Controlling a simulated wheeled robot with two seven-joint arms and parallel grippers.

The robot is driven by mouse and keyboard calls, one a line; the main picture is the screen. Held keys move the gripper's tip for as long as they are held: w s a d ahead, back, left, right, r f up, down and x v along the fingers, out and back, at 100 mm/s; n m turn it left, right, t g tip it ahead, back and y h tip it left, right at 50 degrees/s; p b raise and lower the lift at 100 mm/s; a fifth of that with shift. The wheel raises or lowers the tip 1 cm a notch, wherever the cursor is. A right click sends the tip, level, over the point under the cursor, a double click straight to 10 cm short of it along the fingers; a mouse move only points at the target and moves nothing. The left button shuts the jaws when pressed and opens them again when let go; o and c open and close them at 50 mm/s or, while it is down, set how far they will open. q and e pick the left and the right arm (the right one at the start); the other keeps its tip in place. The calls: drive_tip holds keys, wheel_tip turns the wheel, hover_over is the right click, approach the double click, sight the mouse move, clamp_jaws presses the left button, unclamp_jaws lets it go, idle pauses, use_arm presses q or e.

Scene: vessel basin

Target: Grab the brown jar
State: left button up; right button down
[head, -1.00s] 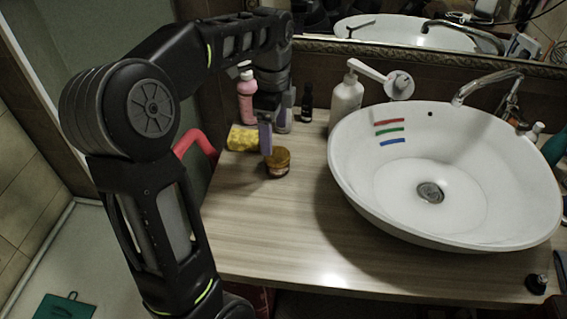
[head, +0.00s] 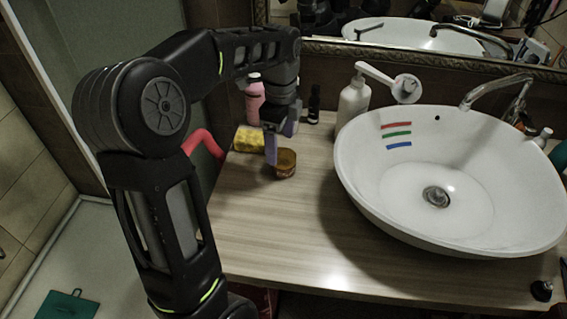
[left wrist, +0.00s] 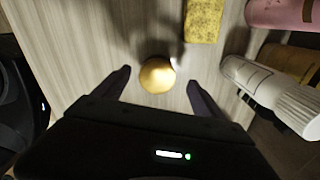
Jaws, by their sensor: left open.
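The brown jar (head: 286,163) is small and round with a yellowish-brown lid, and stands on the wooden countertop left of the basin. In the left wrist view the jar (left wrist: 157,75) sits between and slightly beyond the two fingertips, with a gap on each side. My left gripper (head: 279,143) is open, above and close beside the jar; one finger hides part of the jar's left side in the head view. In the left wrist view my left gripper (left wrist: 158,80) shows both fingers apart with nothing between their pads. My right gripper is not in view.
A yellow sponge (head: 249,139) lies just behind the jar. A pink bottle (head: 255,101), a dark small bottle (head: 314,104) and a white pump bottle (head: 353,100) stand at the back. The white basin (head: 350,185) fills the right side. The front-left countertop (head: 262,225) is clear.

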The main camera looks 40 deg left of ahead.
sight(281, 155)
use_arm(q)
wheel_tip(281, 155, down, 5)
drive_tip(key=shift+s+d+f, duration=0.1)
idle(0.3)
drive_tip(key=shift+c, duration=0.4)
drive_tip(key=c, duration=1.5)
